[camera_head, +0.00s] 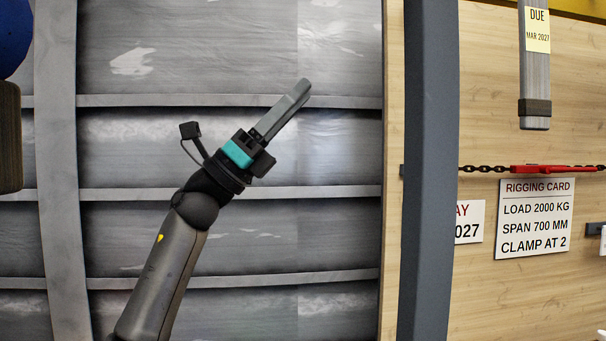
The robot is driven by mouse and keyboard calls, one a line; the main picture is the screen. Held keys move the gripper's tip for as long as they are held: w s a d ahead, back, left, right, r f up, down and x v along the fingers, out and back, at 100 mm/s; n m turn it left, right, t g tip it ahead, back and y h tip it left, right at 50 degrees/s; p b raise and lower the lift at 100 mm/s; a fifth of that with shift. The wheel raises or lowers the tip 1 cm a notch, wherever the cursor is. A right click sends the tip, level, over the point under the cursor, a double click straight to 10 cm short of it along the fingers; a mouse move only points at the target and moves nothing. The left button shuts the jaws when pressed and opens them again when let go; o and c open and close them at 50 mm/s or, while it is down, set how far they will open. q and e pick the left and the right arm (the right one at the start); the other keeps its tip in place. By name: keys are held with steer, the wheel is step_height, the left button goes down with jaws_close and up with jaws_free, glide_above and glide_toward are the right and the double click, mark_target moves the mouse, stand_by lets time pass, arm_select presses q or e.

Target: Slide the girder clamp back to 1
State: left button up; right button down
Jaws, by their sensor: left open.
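My left gripper (283,109) is raised in front of the grey metal wall, its fingers pointing up and to the right. It is seen from the side, so the fingers overlap; it is open and nothing shows between them. I cannot pick out the girder clamp or a mark 1 for certain. A rigging card (535,218) on the wooden wall reads load 2000 kg, span 700 mm, clamp at 2. My right gripper is not in view.
A dark grey post (429,180) stands between my left gripper and the wooden wall (520,300). A chain (485,169) with a red fitting (540,169) runs above the card. A grey bar (535,80) with a yellow due tag hangs at upper right. A blue rounded thing (12,35) is at upper left.

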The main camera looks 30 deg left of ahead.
arm_select(q)
steer(key=w+a+f+n+t+y+b, duration=0.1)
steer(key=w+a+f+n+t+y, duration=0.1)
steer(key=w+f+n+t+y, duration=0.4)
step_height(320, 180, down, 4)
steer(key=w+n, duration=0.2)
steer(key=n, duration=0.2)
steer(key=shift+a+f+n+t+y, duration=0.2)
steer(key=shift+a+n+t+y, duration=0.1)
steer(key=shift+n+y, duration=0.1)
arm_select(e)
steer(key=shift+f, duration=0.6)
